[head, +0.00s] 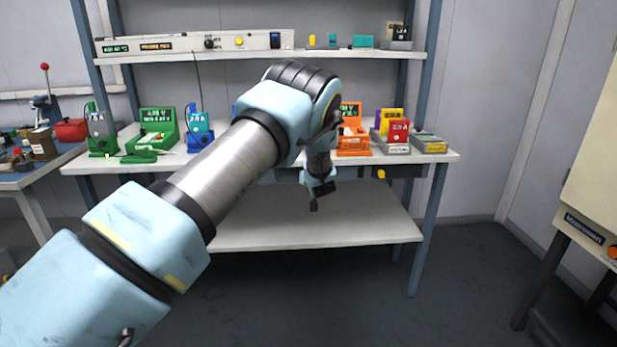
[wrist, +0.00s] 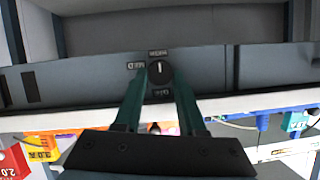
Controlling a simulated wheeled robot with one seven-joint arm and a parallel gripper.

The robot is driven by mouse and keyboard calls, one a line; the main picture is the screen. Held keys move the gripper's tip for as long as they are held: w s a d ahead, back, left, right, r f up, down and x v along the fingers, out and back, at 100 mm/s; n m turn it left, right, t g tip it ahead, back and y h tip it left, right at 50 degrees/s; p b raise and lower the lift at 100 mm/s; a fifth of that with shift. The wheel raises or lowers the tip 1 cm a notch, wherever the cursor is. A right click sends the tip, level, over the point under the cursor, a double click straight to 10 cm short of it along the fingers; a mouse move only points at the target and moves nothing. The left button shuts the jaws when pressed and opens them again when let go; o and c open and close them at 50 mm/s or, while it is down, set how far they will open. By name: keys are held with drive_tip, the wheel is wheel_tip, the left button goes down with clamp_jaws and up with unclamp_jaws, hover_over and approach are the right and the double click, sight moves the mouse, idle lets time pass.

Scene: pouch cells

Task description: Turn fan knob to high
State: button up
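The fan knob (wrist: 160,72) is a round black dial with a white pointer line, on a grey panel in the wrist view, which is upside down. The line stands upright in that picture. Small labels sit above, left of and below the knob; the left one seems to read MED and the upper one HIGH. My gripper (wrist: 161,80) has its two green fingers apart, their tips at either side of the knob. I cannot tell whether they touch it. In the head view my gripper (head: 316,190) is in front of the bench's front edge, and the knob is hidden behind my arm.
The bench (head: 440,156) bears orange, red, green and blue cell holders close above the panel. A dark box with a yellow part (head: 381,174) hangs under its right end. The lower shelf (head: 370,228) is bare. The floor at right is clear up to a cream cabinet (head: 595,160).

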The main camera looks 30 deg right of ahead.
drive_tip(key=o, duration=0.4)
drive_tip(key=b+v, duration=0.1)
drive_tip(key=v, duration=0.9)
drive_tip(key=shift+s+a, duration=0.15)
drive_tip(key=shift+s, duration=0.25)
drive_tip(key=shift+r, duration=0.1)
drive_tip(key=w+a+r+n+g+y+p, duration=0.1)
drive_tip(key=a+r+g+p, duration=0.2)
drive_tip(key=a, duration=1)
drive_tip(key=a+r+n+g+y+p, duration=0.15)
drive_tip(key=a+r, duration=0.35)
drive_tip(key=a, duration=0.8)
drive_tip(key=s+a+r+n+g+p, duration=0.1)
drive_tip(key=s+a+r+g, duration=0.1)
drive_tip(key=s+a, duration=0.4)
drive_tip(key=s+a+r+g+y+p, duration=0.1)
drive_tip(key=s+a+r+g, duration=0.1)
drive_tip(key=s+a, duration=0.5)
drive_tip(key=s+a+r+n+g+y+p, duration=0.1)
drive_tip(key=s+a+r+g+p, duration=0.1)
drive_tip(key=s+a, duration=0.4)
drive_tip(key=shift+s+a+r+n+g, duration=0.1)
drive_tip(key=shift+s+a+r, duration=0.05)
drive_tip(key=shift+a, duration=0.6)
drive_tip(key=shift+s+a+r+n+g, duration=0.1)
drive_tip(key=shift+a+n, duration=0.05)
drive_tip(key=shift+a, duration=0.6)
drive_tip(key=shift+s+a+r+n+g, duration=0.1)
drive_tip(key=shift+s+a+r, duration=0.05)
drive_tip(key=shift+a, duration=0.6)
